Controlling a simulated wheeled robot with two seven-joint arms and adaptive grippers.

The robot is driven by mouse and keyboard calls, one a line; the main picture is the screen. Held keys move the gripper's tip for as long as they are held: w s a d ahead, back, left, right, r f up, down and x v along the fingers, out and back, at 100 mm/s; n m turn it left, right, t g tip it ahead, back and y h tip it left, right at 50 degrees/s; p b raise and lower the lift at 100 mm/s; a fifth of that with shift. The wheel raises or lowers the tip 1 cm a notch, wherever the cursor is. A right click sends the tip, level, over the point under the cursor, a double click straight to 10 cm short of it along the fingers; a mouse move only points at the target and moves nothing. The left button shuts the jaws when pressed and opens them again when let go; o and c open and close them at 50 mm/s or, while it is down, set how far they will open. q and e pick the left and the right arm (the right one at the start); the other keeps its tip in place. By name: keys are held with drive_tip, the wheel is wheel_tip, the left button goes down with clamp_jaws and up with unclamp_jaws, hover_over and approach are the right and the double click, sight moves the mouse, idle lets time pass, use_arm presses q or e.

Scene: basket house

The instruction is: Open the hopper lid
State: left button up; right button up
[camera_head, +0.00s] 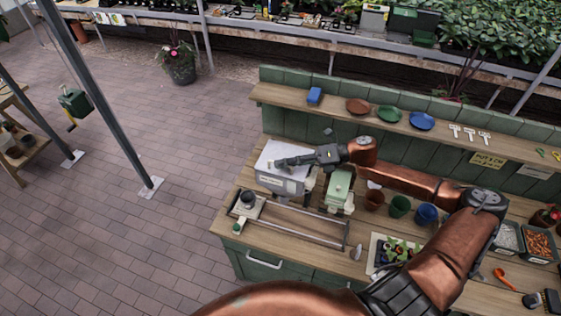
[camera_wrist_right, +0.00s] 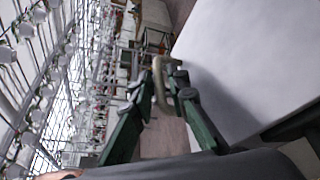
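The hopper is a pale grey box (camera_head: 281,184) with a label on its front, at the left part of the wooden bench. Its white lid (camera_head: 270,153) lies on top and fills the right side of the wrist view (camera_wrist_right: 250,60). A beige loop handle (camera_wrist_right: 160,88) stands at the lid's edge. My right gripper (camera_head: 279,163) reaches across the lid from the right. In the wrist view its two green fingers are on either side of the handle and appear closed on it. My left gripper is out of view.
A green machine (camera_head: 339,190) stands just right of the hopper. A metal-railed frame (camera_head: 300,222) lies in front. Pots (camera_head: 399,206) and a seedling tray (camera_head: 376,256) stand farther right, under my arm. The brick floor (camera_head: 130,235) left of the bench is clear.

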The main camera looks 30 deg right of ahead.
drive_tip(key=shift+w+a+f, duration=0.2)
drive_tip(key=shift+w+a, duration=0.1)
drive_tip(key=shift+a, duration=0.25)
drive_tip(key=shift+c, duration=0.4)
clamp_jaws()
